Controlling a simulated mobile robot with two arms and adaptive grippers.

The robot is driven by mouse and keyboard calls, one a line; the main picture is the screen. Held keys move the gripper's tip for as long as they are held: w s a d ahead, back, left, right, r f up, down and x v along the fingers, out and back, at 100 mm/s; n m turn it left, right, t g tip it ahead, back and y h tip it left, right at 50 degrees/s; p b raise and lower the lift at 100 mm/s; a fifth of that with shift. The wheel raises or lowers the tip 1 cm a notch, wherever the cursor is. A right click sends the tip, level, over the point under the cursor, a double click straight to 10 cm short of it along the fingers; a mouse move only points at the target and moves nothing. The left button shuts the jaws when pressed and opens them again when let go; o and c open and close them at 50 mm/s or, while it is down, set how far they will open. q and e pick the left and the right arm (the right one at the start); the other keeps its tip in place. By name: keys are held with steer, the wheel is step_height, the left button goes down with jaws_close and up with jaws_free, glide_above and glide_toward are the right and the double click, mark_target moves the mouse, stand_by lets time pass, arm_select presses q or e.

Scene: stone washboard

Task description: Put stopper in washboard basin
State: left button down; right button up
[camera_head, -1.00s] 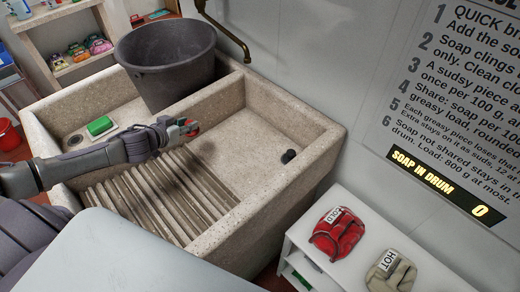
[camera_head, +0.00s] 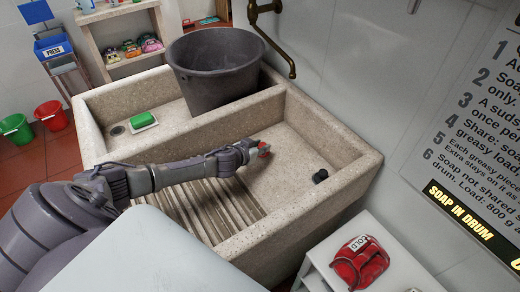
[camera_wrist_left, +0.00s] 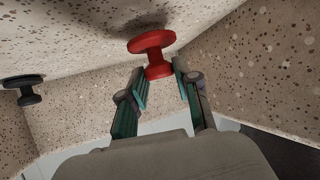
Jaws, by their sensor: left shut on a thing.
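A red stopper (camera_wrist_left: 153,62), with a wide disc and a stem, sits between the fingers of my left gripper (camera_wrist_left: 161,72), which is shut on it. In the head view my left gripper (camera_head: 262,150) is over the right basin of the stone washboard (camera_head: 330,140), beyond the ribbed slope, with a bit of red at its tip. A black stopper-like piece (camera_head: 320,176) is in the right basin near its right wall, apart from the gripper; it also shows at the left in the wrist view (camera_wrist_left: 22,88). My right gripper is out of view.
Green soap (camera_head: 143,119) lies in the left basin beside a dark drain-like spot (camera_head: 117,130). A white stand (camera_head: 385,265) with a red bag (camera_head: 360,262) is front right.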

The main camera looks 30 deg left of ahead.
arm_select(q)
steer(key=shift+f, duration=0.65)
steer(key=c, duration=1)
jaws_free()
steer(key=shift+f, duration=0.1)
steer(key=shift+o, duration=0.8)
steer(key=shift+r, duration=0.2)
steer(key=v, duration=1.2)
steer(key=shift+f, duration=0.1)
